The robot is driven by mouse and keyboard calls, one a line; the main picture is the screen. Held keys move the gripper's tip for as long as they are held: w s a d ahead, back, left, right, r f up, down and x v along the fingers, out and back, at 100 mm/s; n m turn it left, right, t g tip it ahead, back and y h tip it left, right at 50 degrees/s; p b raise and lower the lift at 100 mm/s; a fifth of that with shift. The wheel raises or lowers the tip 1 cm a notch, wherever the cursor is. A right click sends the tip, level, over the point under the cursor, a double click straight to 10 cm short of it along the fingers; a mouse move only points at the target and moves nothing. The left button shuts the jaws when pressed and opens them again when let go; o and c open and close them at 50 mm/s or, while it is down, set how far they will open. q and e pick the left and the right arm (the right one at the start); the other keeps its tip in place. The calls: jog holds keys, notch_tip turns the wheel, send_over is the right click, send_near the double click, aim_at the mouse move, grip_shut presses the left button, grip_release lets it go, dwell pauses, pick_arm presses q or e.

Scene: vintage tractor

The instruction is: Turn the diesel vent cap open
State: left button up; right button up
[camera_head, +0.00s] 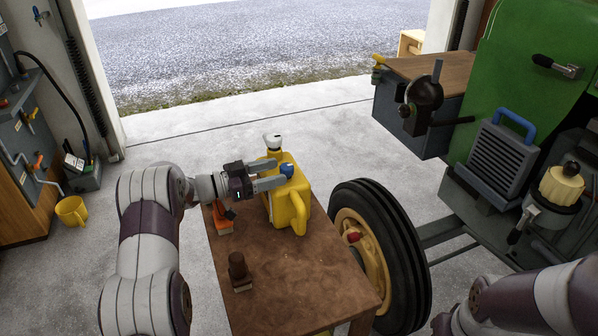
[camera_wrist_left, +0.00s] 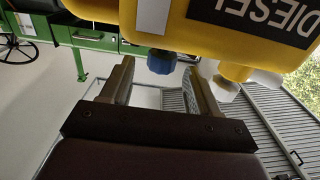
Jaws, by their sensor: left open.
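The yellow diesel can (camera_head: 288,195) stands on the brown wooden table, with a white spout piece (camera_head: 273,141) on top. Its blue vent cap (camera_head: 287,169) is on the side of the can's upper part. In the left wrist view the can (camera_wrist_left: 175,25) bears a DIESEL label, and the blue cap (camera_wrist_left: 160,62) shows ahead of the gap between the fingers. My left gripper (camera_head: 281,176) is open, its fingertips close to the cap on either side. Contact cannot be told. My right arm shows at the lower right, but its gripper jaws are not visible.
The table (camera_head: 280,270) also holds a dark brown object (camera_head: 238,268) and an orange-based item (camera_head: 223,220). A large tractor wheel (camera_head: 385,255) stands right of the table, with the green tractor (camera_head: 520,60) behind it. A yellow bucket (camera_head: 72,211) is on the floor at left.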

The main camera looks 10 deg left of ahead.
aim_at(295, 177)
pick_arm(q)
jog(key=x, duration=0.6)
jog(key=shift+w+d, duration=0.2)
jog(key=shift+w, duration=0.1)
jog(key=c, duration=1)
